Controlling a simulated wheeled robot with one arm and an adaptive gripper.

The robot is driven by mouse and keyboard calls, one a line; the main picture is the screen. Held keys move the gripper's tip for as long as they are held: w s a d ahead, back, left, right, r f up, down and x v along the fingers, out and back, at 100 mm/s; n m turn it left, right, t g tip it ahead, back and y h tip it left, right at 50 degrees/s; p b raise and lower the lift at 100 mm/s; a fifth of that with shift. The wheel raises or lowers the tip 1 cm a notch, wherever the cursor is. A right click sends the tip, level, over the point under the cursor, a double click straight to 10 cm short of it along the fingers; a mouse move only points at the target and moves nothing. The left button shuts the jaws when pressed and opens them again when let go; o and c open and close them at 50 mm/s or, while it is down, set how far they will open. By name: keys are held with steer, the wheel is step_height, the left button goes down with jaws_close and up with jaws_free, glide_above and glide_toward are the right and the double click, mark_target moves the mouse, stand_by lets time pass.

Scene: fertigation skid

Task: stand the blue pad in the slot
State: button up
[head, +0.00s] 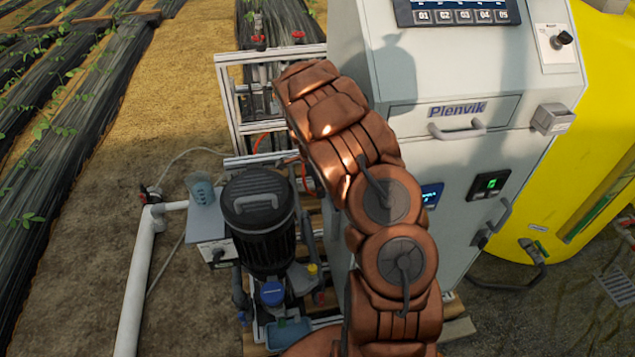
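I cannot make out the blue pad or the slot for certain. A dull blue, shallow item (289,333) lies low on the skid below the black pump filter; I cannot tell whether it is a tray or the pad. My copper arm rises from the bottom middle and bends up and left in front of the grey cabinet. My gripper does not show; it is out of sight beyond the arm's upper end.
The grey cabinet (450,160) has a drawer handle (457,131). The black canister (260,220) stands left of my arm, by a grey box (213,252) bearing a blue cup (202,189). A white pipe (140,275) and a yellow tank (600,120) flank the skid. Bare soil lies left.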

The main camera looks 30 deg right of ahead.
steer(key=shift+f+b, duration=1.4)
steer(key=shift+f, duration=0.75)
steer(key=o, duration=1.7)
step_height(320, 180, up, 10)
steer(key=shift+f, duration=0.1)
